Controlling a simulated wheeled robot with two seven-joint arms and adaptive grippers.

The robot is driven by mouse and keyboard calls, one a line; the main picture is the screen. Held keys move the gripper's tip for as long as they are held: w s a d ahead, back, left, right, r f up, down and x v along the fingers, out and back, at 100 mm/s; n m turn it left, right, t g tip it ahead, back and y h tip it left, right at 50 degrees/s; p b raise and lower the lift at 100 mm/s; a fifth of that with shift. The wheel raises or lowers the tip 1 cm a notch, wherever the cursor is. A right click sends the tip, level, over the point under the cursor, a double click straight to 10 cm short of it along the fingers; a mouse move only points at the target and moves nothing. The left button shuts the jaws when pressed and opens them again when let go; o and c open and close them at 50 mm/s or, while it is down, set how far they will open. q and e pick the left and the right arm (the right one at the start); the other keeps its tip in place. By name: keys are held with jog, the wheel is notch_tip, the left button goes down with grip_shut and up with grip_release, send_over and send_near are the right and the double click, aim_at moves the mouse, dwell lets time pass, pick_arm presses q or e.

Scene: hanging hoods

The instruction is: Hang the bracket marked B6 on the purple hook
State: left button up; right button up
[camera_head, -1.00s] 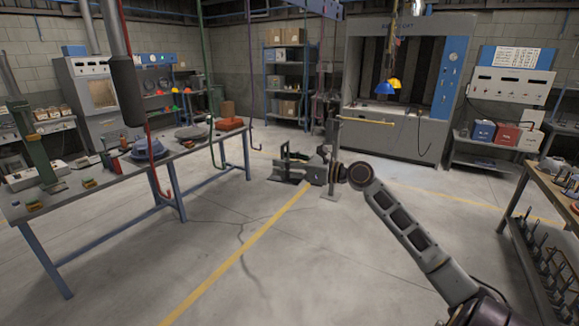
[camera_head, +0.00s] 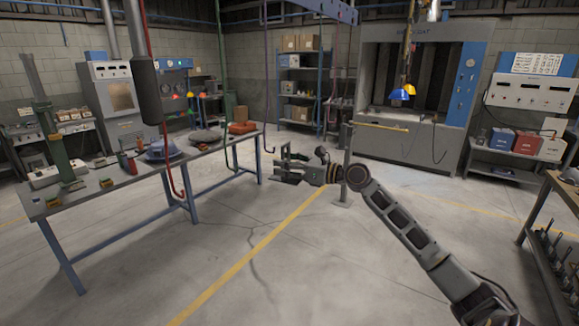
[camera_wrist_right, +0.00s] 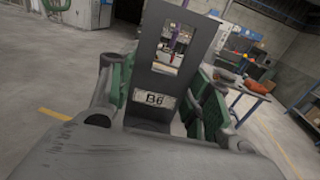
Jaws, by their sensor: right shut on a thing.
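The bracket marked B6 is a dark grey upright plate with a rectangular window and a white B6 label (camera_wrist_right: 154,98) in the right wrist view. My right gripper (camera_wrist_right: 160,112) is shut on the bracket's lower part, with a green-padded finger on each side. In the head view my right gripper (camera_head: 301,172) is near the middle, and the bracket (camera_head: 284,156) shows small and dark at its far left end. The purple hook (camera_head: 266,90) hangs on a long thin rod just left of the gripper in the picture; I cannot tell the depth gap. My left gripper is out of view.
A blue-legged workbench (camera_head: 120,188) with tools stands on the left. A red hook (camera_head: 176,185) and a green hook (camera_head: 224,100) hang near it. A grey post (camera_head: 345,170) stands behind my right arm. A rack bench (camera_head: 545,205) is at right. The floor ahead is clear.

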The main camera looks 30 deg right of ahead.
jog(key=shift+w+a+r+p, duration=0.15)
jog(key=shift+w+p, duration=0.1)
jog(key=shift+p, duration=0.65)
dwell(0.6)
jog(key=shift+p+x, duration=0.75)
jog(key=shift+x, duration=0.15)
dwell(0.4)
jog(key=shift+w+d+p+x, duration=0.15)
jog(key=shift+p+x, duration=0.3)
jog(key=shift+x, duration=0.45)
jog(key=shift+w+d+p+x, duration=0.15)
jog(key=shift+p+x, duration=0.3)
jog(key=shift+x, duration=0.45)
dwell(0.3)
jog(key=shift+s+f, duration=0.15)
jog(key=shift+f, duration=1.25)
dwell(1.3)
jog(key=o, duration=1.4)
